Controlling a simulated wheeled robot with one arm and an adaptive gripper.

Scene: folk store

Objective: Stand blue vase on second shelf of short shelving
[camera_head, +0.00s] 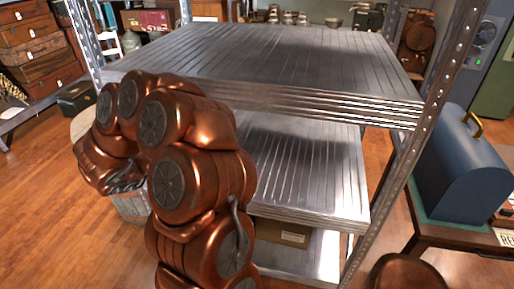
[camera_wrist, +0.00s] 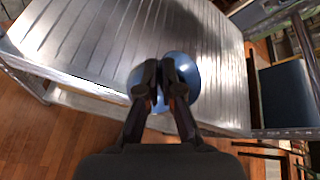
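The blue vase (camera_wrist: 183,72) shows in the wrist view as a rounded, shiny blue shape beyond my fingertips. My gripper (camera_wrist: 160,80) has its two dark fingers close together on the vase's narrow middle part, which they mostly hide. The vase appears over the front edge of a ribbed metal shelf (camera_wrist: 85,40); I cannot tell whether it touches it. In the head view the short shelving has a top shelf (camera_head: 270,60), a middle shelf (camera_head: 305,170) and a bottom shelf (camera_head: 318,262). My copper arm hides the gripper and vase there.
A perforated metal post (camera_head: 440,95) stands at the shelving's front right. A cardboard box (camera_head: 282,232) sits on the bottom shelf. A blue domed case (camera_head: 462,165) stands on a table at right. Suitcases (camera_head: 32,50) are stacked at left. The visible top and middle shelf surfaces are bare.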

